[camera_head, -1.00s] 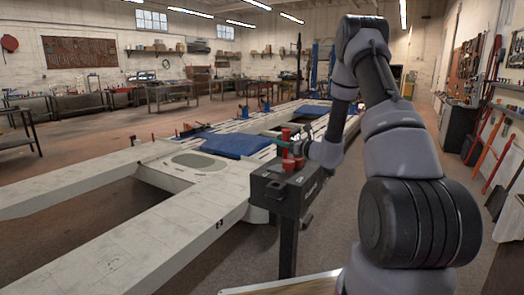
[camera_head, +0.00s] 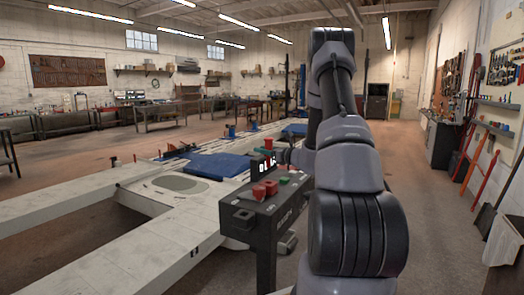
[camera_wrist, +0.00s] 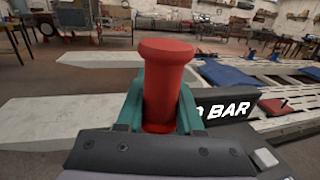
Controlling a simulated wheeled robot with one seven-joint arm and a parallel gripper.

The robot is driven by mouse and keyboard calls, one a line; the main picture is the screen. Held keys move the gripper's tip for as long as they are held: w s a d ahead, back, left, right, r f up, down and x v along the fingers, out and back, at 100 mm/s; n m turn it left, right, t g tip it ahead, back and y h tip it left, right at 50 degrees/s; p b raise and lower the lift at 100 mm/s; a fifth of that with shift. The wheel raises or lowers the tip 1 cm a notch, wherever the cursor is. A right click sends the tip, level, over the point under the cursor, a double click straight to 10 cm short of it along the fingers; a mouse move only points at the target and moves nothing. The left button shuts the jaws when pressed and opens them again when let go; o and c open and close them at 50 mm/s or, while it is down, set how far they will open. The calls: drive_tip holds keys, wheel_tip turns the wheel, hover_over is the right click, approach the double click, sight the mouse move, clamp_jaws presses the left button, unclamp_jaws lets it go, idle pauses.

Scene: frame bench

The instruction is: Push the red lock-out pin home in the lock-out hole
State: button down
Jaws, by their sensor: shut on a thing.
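The red lock-out pin (camera_wrist: 165,85) stands upright in the wrist view, with a wide round head and a narrower body. The teal fingers of my gripper (camera_wrist: 158,112) are shut on it, one on each side. The pin's lower end is hidden by the gripper. In the head view the pin's red top (camera_head: 268,143) shows small beside my gripper (camera_head: 266,151), above and behind the dark stand (camera_head: 262,218). The lock-out hole cannot be made out in either view.
A red block (camera_head: 265,189) and a green part (camera_head: 284,181) are on the stand's top. A dark panel with white lettering (camera_wrist: 228,107) lies behind the pin. The pale frame bench (camera_head: 160,235) with a blue pad (camera_head: 218,166) extends left.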

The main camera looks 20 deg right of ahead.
drive_tip(key=shift+f, duration=2.65)
drive_tip(key=shift+f, duration=3.1)
drive_tip(key=shift+c, duration=2.3)
unclamp_jaws()
drive_tip(key=v, duration=1)
drive_tip(key=shift+s+d, duration=0.15)
drive_tip(key=shift+s, duration=0.2)
drive_tip(key=shift+s+d, duration=0.1)
